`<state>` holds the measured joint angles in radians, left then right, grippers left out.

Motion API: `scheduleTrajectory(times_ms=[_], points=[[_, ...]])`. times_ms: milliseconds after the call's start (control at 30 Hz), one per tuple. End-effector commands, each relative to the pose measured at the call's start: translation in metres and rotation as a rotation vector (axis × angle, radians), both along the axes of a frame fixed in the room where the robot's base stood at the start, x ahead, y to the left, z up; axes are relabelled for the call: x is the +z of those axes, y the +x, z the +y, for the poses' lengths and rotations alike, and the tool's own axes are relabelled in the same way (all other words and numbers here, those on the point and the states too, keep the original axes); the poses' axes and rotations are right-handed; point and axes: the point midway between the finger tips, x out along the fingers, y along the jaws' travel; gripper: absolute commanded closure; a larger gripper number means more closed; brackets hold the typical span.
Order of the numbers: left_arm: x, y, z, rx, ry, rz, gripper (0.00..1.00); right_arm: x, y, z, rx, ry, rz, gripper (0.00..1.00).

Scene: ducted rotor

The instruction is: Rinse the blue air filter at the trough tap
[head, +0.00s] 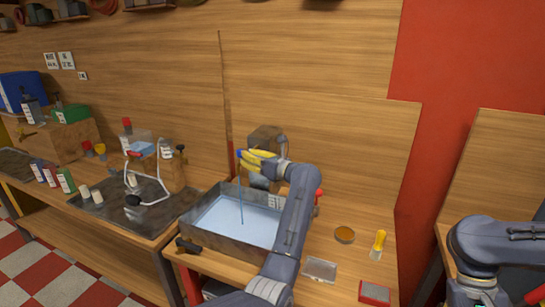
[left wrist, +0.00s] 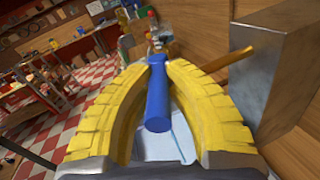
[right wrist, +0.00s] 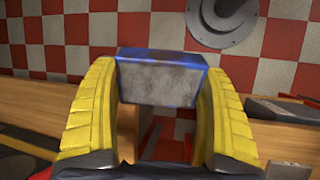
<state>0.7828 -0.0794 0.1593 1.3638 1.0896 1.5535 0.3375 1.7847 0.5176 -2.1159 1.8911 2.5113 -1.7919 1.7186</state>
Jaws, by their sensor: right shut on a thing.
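The trough (head: 262,240) is a grey metal basin holding pale water, on the middle table in the head view. A thin blue stream (head: 241,200) comes down into it below the blue tap handle (left wrist: 157,100). My left gripper (head: 243,157) reaches over the trough, its yellow fingers closed around this handle. In the left wrist view a brass pipe (left wrist: 226,61) runs from the grey tank to behind a finger. My right gripper (right wrist: 160,72) holds the air filter (right wrist: 160,80), a grey block with blue edges, between its fingertips. The filter is outside the head view.
A grey tank (head: 264,140) stands behind the trough. A round amber dish (head: 344,234), a yellow-handled brush (head: 379,243), a clear tray (head: 319,269) and a red-grey block (head: 374,292) lie right of the trough. A black-handled tool (head: 188,246) rests at its front left. Bottles crowd the left bench.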

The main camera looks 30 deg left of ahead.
Motion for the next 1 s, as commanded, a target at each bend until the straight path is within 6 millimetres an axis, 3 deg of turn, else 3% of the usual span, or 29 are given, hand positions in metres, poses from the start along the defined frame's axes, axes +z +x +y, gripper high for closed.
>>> scheduleTrajectory(times_ms=[33, 267, 633, 1000], points=[[0.0, 0.0, 0.0, 0.0, 0.0, 0.001, 0.84, 0.0, 0.0, 0.0, 0.0, 0.0, 0.0, 0.51], [0.001, 0.0, 0.0, 0.001, 0.002, 0.0, 0.59, 0.0, 0.0, 0.0, 0.0, 0.0, 0.0, 0.51], [0.001, -0.001, -0.007, -0.001, 0.003, -0.001, 0.59, 0.0, 0.0, 0.0, 0.0, 0.0, 0.0, 0.51], [0.001, -0.01, -0.067, -0.002, 0.001, -0.001, 0.59, 0.0, 0.0, 0.0, 0.0, 0.0, 0.0, 0.51]])
